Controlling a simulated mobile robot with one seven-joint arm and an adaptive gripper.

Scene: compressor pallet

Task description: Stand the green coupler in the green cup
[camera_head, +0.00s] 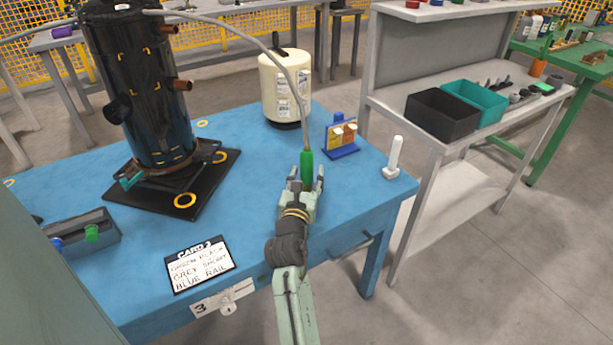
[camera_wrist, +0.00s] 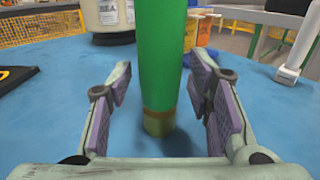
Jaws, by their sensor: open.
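The green coupler (camera_head: 306,166) is upright on the blue table at the end of a grey hose. In the wrist view the coupler (camera_wrist: 163,55) is a thick green cylinder with a brass lower end close to the tabletop; I cannot tell whether it touches. My gripper (camera_head: 305,180) is open around it. In the wrist view one finger of my gripper (camera_wrist: 165,92) is on each side, with a gap to the coupler on both sides. A small green part, perhaps the green cup (camera_head: 91,233), shows on a dark grey holder (camera_head: 104,222) at the left; its inside cannot be made out.
A black compressor (camera_head: 140,90) stands on a black base plate (camera_head: 215,180) at the back left. A cream canister (camera_head: 283,85), a blue stand with small boxes (camera_head: 341,152) and a white upright handle (camera_head: 394,157) are around the gripper. A card (camera_head: 200,265) lies at the front.

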